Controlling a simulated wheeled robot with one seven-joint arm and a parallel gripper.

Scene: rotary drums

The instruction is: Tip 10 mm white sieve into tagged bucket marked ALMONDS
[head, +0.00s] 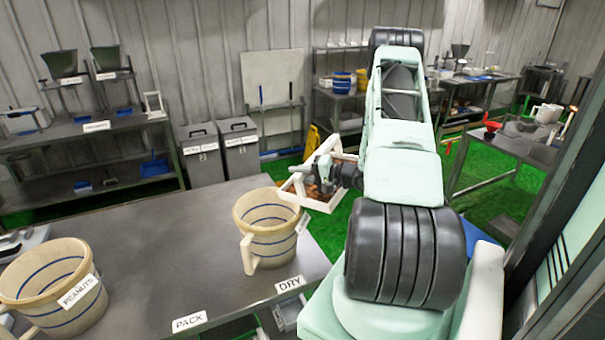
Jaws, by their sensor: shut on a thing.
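My gripper (328,172) is shut on a white square-framed sieve (306,201), just left of my arm. The sieve looks tilted, and brown pieces show inside its frame. Its size mark cannot be read. A cream bucket with blue bands (268,238) stands on the table to the lower left of the sieve. The sieve's near corner overlaps the bucket's back rim in the picture; I cannot tell how far apart they are. The bucket's tag (303,222) is turned sideways and not legible. A second banded bucket (40,318) at the far left has a tag reading PEANUTS (78,291).
The grey table (150,240) has labels PACK (188,322) and DRY (290,284) at its front edge; its middle is clear. Two grey lidded bins (220,150) stand behind. A side table (515,145) with a red funnel is at the right.

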